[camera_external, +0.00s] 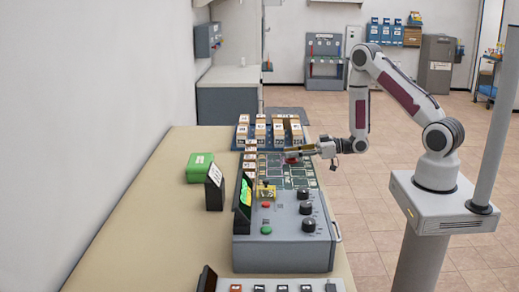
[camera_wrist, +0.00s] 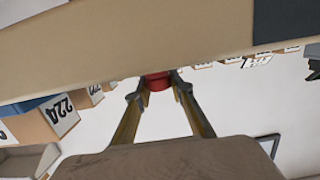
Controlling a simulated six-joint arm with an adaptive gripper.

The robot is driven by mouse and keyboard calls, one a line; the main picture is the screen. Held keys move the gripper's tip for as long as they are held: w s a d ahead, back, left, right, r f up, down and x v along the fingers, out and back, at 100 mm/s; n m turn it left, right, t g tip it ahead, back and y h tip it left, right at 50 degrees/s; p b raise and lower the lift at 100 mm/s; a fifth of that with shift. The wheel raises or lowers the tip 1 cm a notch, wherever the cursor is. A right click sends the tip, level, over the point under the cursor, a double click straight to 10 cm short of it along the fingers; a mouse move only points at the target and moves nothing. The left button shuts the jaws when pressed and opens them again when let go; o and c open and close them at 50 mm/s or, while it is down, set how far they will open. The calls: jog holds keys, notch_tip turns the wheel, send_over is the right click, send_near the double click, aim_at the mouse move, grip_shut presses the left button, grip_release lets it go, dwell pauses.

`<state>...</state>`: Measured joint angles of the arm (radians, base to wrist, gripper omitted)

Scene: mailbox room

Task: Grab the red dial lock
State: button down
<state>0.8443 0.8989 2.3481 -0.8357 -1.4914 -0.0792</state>
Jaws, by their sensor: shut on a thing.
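The red dial lock (camera_wrist: 158,80) shows in the wrist view between the tips of my two fingers, partly hidden by them and by the tan surface edge above. In the external view a small red patch, likely the same lock (camera_external: 291,159), lies at my fingertips over the grey panel. My gripper (camera_external: 288,155) reaches in from the right, roughly level. It is shut on the lock, and the fingers also show in the wrist view (camera_wrist: 157,88). Whether the lock touches the panel below cannot be told.
A control console (camera_external: 285,255) with dark knobs and a green-lit screen stands in front. Labelled boxes (camera_external: 262,130) stand behind my gripper. A green box (camera_external: 199,167) and a dark framed stand (camera_external: 214,187) are on the left. The tan tabletop (camera_external: 130,225) is mostly clear.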

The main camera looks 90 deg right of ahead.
jog(key=shift+r, duration=0.15)
jog(key=shift+r, duration=4.75)
